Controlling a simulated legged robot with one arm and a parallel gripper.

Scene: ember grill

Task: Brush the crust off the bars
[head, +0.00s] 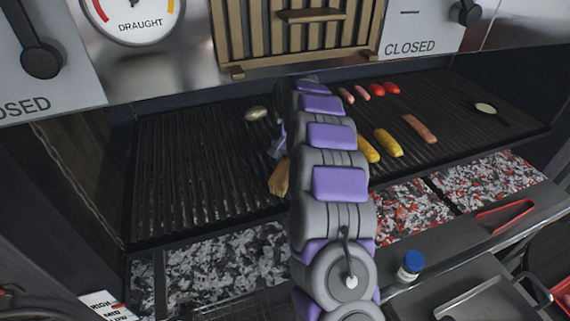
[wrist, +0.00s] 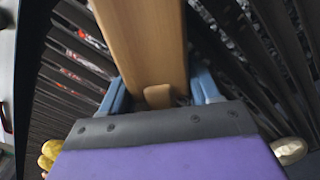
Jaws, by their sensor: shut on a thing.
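The grill bars (head: 190,150) are dark ribbed metal running front to back over the coals. I cannot make out crust clearly on them at this size. A tan wooden brush (head: 279,178) shows beside my arm, low over the front middle of the bars. In the wrist view, its wooden body (wrist: 145,40) sits between the blue fingers of my gripper (wrist: 161,92), which is shut on it. In the head view my gripper (head: 280,145) is mostly hidden behind my purple and grey arm. The brush's bristles are not clearly seen, so I cannot tell whether they touch the bars.
A pale potato-like item (head: 256,113) lies left of my arm. Yellow corn (head: 387,142), sausages (head: 420,128) and red items (head: 385,88) lie to the right. Glowing coals (head: 490,175) are below the front edge. A blue-capped bottle (head: 410,264) and red tongs (head: 505,214) are in front. The left bars are clear.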

